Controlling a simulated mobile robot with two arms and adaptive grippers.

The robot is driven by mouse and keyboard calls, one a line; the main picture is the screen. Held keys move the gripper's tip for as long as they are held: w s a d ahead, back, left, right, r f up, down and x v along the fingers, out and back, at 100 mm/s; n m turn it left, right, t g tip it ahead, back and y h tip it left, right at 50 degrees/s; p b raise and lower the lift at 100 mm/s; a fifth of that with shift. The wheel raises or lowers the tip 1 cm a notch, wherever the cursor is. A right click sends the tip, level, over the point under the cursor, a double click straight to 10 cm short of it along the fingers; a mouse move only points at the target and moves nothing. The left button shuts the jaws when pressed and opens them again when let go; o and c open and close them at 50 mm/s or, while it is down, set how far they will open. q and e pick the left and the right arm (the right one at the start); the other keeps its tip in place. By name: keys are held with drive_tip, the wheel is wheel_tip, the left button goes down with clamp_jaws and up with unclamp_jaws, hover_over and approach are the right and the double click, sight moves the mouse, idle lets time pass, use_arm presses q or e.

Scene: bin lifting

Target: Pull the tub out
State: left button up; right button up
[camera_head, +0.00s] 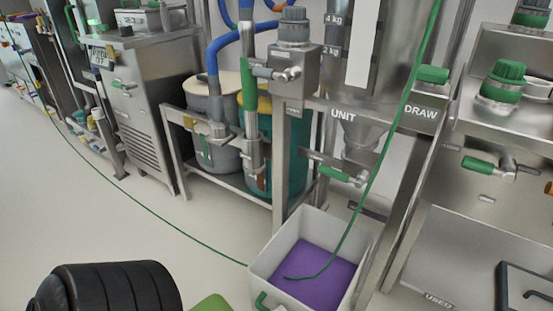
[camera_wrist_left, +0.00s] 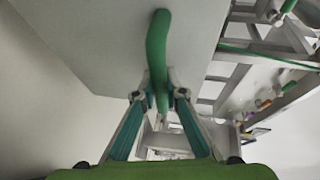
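The tub (camera_head: 262,262) is a light grey, open-topped box on the floor below the unit's outlet. Purple material (camera_head: 312,268) lies inside it. A green handle (camera_head: 262,299) is on its near side, partly cut off by the lower picture edge. In the left wrist view the tub's grey wall (camera_wrist_left: 110,45) fills the top, with the green handle (camera_wrist_left: 157,45) reaching down toward my left gripper (camera_wrist_left: 161,94). The two fingers stand apart on either side of the handle's lower end, with gaps visible; contact is unclear. My right gripper is not in view.
A steel frame (camera_head: 405,235) stands close on the tub's right and behind it. Buckets (camera_head: 210,120) stand on a low rack.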

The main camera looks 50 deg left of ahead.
use_arm(q)
drive_tip(key=shift+o, duration=0.7)
drive_tip(key=v, duration=1.2)
